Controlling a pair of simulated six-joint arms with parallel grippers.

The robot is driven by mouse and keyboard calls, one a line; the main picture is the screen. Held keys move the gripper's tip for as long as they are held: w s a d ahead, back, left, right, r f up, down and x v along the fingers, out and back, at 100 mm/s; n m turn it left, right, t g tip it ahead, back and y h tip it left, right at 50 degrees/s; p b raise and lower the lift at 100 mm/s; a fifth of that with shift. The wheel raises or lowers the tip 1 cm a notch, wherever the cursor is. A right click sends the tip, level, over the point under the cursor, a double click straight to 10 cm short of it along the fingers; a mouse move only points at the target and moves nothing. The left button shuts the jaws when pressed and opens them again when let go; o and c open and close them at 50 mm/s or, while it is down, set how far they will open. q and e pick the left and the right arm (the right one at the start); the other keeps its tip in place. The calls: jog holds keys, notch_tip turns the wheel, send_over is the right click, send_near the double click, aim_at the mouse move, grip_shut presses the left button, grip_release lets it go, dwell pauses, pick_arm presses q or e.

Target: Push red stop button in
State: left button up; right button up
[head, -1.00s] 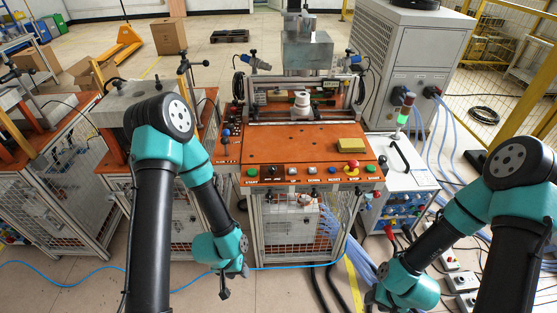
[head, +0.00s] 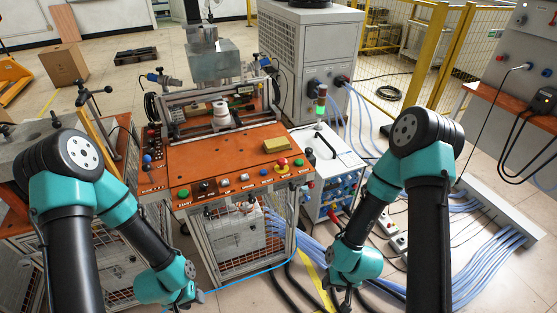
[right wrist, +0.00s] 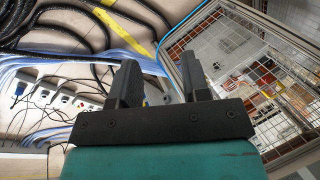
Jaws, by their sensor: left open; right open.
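The red stop button (head: 282,162) is a mushroom-shaped knob on a yellow base, near the right end of the button row on the front of the orange worktable (head: 215,160) in the head view. My left gripper (head: 190,305) hangs low in front of the table, well below and left of the button. My right gripper (head: 346,303) hangs low to the right of the table, below and right of the button. In the right wrist view its two dark fingers (right wrist: 163,85) are apart with nothing between them. Both grippers are clear of the button.
Green, black, white and blue controls sit left of the stop button, and a green button (head: 300,162) sits to its right. A yellow block (head: 277,144) lies behind it. A white control box (head: 335,165) with a signal light (head: 320,105) stands to the right. Cables cover the floor there.

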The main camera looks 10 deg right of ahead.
dwell(0.4)
jog(key=shift+w, duration=0.15)
jog(key=shift+c, duration=1.3)
jog(key=shift+w+a+r, duration=0.1)
jog(key=shift+w, duration=0.2)
jog(key=shift+c, duration=0.7)
jog(key=w+r+n, duration=0.1)
jog(key=w+r, duration=0.1)
jog(key=w, duration=0.1)
jog(key=w+a+r+n+g, duration=0.1)
jog(key=w, duration=0.3)
jog(key=w+r+n, duration=0.1)
jog(key=w+r, duration=0.1)
jog(key=w, duration=0.2)
jog(key=shift+w+a+r, duration=0.1)
jog(key=shift+a+r, duration=0.2)
jog(key=shift+a, duration=0.05)
grip_shut()
jog(key=w+r+n+h, duration=0.2)
jog(key=w+r+h, duration=0.1)
jog(key=w+r, duration=0.8)
jog(key=shift+n+t, duration=0.7)
jog(key=w+a+r, duration=0.3)
jog(key=r, duration=0.2)
jog(key=w+a+r, duration=0.3)
jog(key=w+r, duration=0.1)
jog(key=r, duration=0.2)
jog(key=w+a+r, duration=0.4)
jog(key=r, duration=0.1)
jog(key=shift+r, duration=0.25)
